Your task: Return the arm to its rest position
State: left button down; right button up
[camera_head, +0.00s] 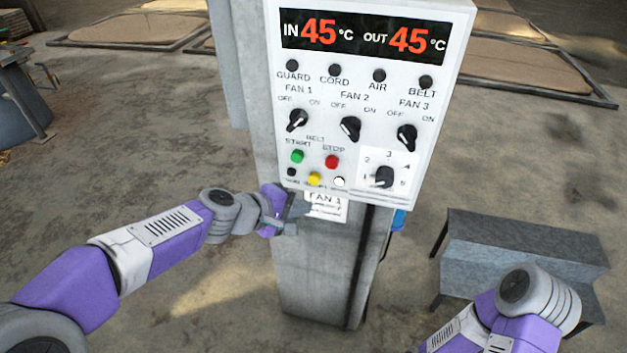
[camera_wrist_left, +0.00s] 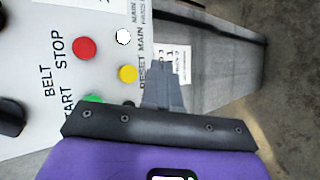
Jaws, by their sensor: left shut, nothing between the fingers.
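My left gripper (camera_head: 291,218) is shut and empty, just below the lower left part of a white control panel (camera_head: 450,60) on a grey post (camera_head: 320,270). In the left wrist view its closed fingers (camera_wrist_left: 166,82) appear beside the yellow button (camera_wrist_left: 128,73) and over part of the label; I cannot tell whether they touch anything. The red button (camera_wrist_left: 84,48) and part of the green button (camera_wrist_left: 95,99) also show there. My right arm shows at the lower right of the head view, but its gripper is out of sight.
A grey metal bench (camera_head: 520,245) stands right of the post. Framed beds of grain (camera_head: 125,28) lie on the floor behind. The concrete floor (camera_head: 130,160) between the left table and the post is clear.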

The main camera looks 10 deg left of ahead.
pick_arm(q)
jog(key=shift+f, duration=0.1)
jog(key=s+f+m+g+y+b, duration=0.25)
jog(key=f+g+b, duration=0.3)
jog(key=f, duration=2.35)
jog(key=s+d+f+m+g+b, duration=0.1)
jog(key=s+d+f+m+b, duration=0.1)
jog(key=s+f, duration=0.6)
jog(key=s+d+f+m+g+b, duration=0.2)
jog(key=s+f, duration=0.6)
jog(key=f, duration=0.8)
jog(key=m+b, duration=0.2)
jog(key=m, duration=0.1)
jog(key=shift+s+d+f, duration=0.15)
jog(key=shift+s+d, duration=0.1)
